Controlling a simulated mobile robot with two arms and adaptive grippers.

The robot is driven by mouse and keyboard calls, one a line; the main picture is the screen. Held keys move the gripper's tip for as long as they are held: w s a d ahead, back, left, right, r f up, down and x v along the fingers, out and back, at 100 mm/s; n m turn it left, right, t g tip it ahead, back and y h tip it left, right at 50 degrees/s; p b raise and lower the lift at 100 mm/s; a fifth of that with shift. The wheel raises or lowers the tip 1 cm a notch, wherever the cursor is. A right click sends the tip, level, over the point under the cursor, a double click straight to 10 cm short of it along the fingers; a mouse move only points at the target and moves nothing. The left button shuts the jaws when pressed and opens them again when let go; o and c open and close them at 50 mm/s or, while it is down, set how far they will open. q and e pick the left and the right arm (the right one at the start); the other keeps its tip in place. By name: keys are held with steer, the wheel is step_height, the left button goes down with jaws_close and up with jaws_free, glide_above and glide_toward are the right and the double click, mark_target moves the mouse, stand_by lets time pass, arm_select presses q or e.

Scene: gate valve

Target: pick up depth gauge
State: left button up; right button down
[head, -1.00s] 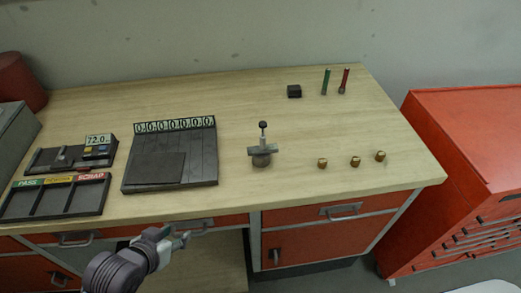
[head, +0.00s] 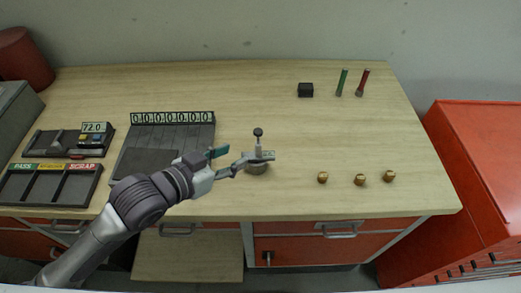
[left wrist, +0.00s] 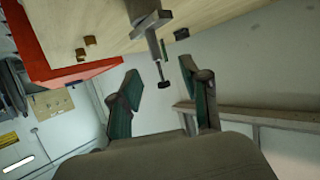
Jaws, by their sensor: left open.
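The depth gauge (head: 258,158), a grey crossbar with an upright stem and dark knob on a round base, stands upright on the workbench. In the left wrist view the gauge (left wrist: 148,22) appears inverted at the top, its dark knob (left wrist: 165,84) showing between my fingers in the picture. My left gripper (head: 230,160) is open and empty, just left of the gauge, its fingers pointing at it. One fingertip overlaps the crossbar's left end in the head view; I cannot tell whether they touch. In the left wrist view the left gripper (left wrist: 162,84) has its fingers spread. My right gripper is not in view.
A numbered slotted rack (head: 140,139) stands left of the gauge, near my left arm. A PASS/SCRAP tray (head: 45,185) and a 72.0 display (head: 93,128) lie farther left.

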mark_target(256, 148)
arm_select(q)
steer(key=x, duration=0.2)
steer(key=p+x, duration=0.1)
steer(key=x, duration=0.2)
steer(key=p+x, duration=0.1)
steer(key=x, duration=0.2)
steer(key=shift+s+d+f, duration=0.1)
steer(key=shift+d+f, duration=0.05)
steer(key=shift+d, duration=0.3)
steer(key=shift+w+d+f, duration=0.3)
steer(key=shift+w, duration=0.05)
steer(key=shift+s+a, duration=0.1)
steer(key=shift+c, duration=1.2)
jaws_close()
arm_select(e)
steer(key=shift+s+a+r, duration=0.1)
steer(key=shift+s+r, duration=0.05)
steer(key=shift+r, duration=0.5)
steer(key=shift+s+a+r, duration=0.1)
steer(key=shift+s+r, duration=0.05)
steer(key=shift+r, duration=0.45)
